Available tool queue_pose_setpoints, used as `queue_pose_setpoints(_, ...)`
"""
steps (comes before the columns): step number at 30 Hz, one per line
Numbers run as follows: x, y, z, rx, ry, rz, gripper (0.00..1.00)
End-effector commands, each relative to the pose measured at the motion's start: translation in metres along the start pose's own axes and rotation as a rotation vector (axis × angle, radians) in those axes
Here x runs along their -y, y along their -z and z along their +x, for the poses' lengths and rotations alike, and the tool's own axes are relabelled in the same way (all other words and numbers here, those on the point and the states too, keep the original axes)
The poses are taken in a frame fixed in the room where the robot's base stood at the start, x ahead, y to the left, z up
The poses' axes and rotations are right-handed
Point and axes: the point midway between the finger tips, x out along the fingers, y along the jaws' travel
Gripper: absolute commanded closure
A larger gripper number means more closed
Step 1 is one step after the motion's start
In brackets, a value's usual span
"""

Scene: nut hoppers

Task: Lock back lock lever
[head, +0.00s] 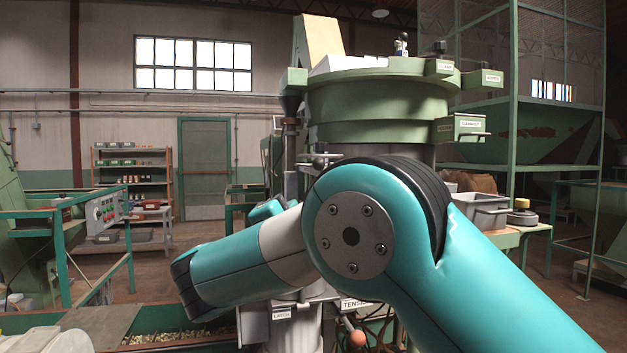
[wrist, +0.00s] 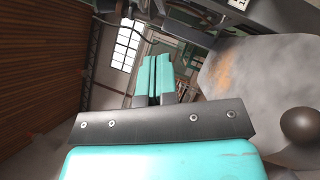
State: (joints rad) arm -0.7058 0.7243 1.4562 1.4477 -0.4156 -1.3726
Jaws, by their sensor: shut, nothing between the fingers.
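The green round hopper (head: 375,115) stands in the middle of the head view, partly behind my arm. No part there is clearly labelled as the back lock lever. A small metal lever-like fitting (head: 322,158) shows at the hopper's lower left, and another small fitting (head: 401,45) stands on its top rim. In the wrist view, my gripper (wrist: 156,62) has its two teal fingers together and holds nothing. A dark ball knob (wrist: 298,124) lies at the right by a grey metal surface (wrist: 255,85), apart from the fingers. My arm hides my gripper in the head view.
Labelled brackets (head: 458,127) jut from the hopper's right side. A plate reading LATCH (head: 282,315) and a red ball knob (head: 357,339) sit below my arm. A green-railed control stand (head: 105,210) is at left.

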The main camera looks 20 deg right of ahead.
Motion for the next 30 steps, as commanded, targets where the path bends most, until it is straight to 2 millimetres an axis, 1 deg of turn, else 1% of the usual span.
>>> queue_pose_setpoints(10,-0.001,-0.001,0.001,0.007,-0.005,-0.008,1.0)
queue_pose_setpoints(14,-0.004,-0.003,0.009,0.008,-0.004,-0.008,1.0)
queue_pose_setpoints(17,-0.006,-0.004,0.022,0.009,-0.003,-0.009,1.0)
queue_pose_setpoints(20,-0.005,-0.004,0.042,0.011,-0.002,-0.008,1.0)
queue_pose_setpoints(24,-0.005,-0.005,0.074,0.011,-0.003,-0.007,1.0)
queue_pose_setpoints(29,-0.005,-0.005,0.106,0.01,-0.003,-0.007,1.0)
queue_pose_setpoints(30,-0.006,-0.011,0.11,0.009,-0.003,-0.008,1.0)
